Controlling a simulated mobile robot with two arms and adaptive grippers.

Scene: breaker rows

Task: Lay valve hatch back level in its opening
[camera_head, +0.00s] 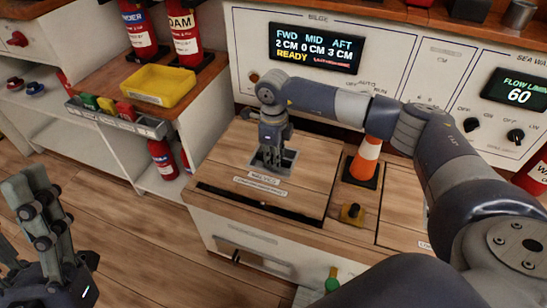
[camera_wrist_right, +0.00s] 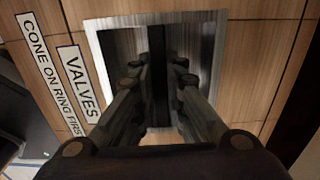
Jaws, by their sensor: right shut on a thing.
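The valve hatch (camera_head: 225,160) is a wooden panel in the top of the low cabinet. A label reading VALVES, CONE ON RING FIRST (camera_head: 265,181) is on it, and also shows in the right wrist view (camera_wrist_right: 80,82). A dark gap runs along its front edge; I cannot tell its exact tilt. My right gripper (camera_head: 270,155) points down into the hatch's metal-rimmed recess, shut on the dark bar (camera_wrist_right: 157,75) inside it. The gripper hides part of the recess. My left gripper (camera_head: 32,190) is away at lower left, apart from the cabinet; its opening is unclear.
An orange cone (camera_head: 369,152) with a white band stands on a dark base right of the hatch. A small yellow part (camera_head: 352,212) is in front of it. A yellow tray (camera_head: 160,85) sits on the left counter. The control panel (camera_head: 400,55) rises behind.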

